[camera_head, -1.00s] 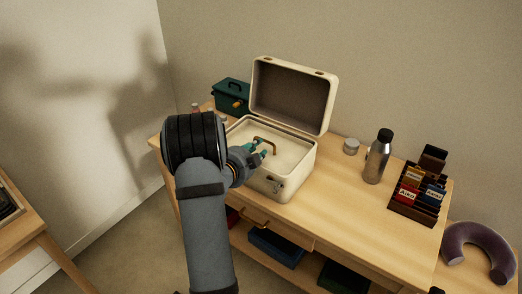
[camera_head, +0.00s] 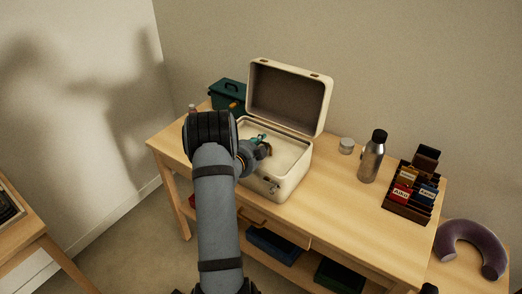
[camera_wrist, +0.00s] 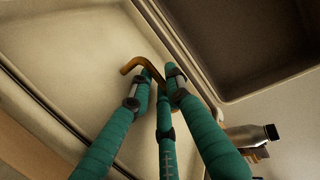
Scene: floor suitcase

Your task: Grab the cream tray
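The cream tray (camera_head: 290,153) lies inside the open cream case (camera_head: 283,185), and its pale surface fills much of the wrist view (camera_wrist: 75,45). A bent brass handle (camera_wrist: 130,66) stands up from the tray. My gripper (camera_head: 263,147) is low over the tray at the handle. In the wrist view its teal fingers (camera_wrist: 158,74) lie on both sides of the handle with their tips close together. I cannot tell whether they press on it. The fingers hide part of the handle. The tray appears seated in the case.
The raised case lid (camera_head: 290,95) stands behind the tray. A green box (camera_head: 228,95) is at the back left. The tabletop (camera_head: 345,210) is clear in front.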

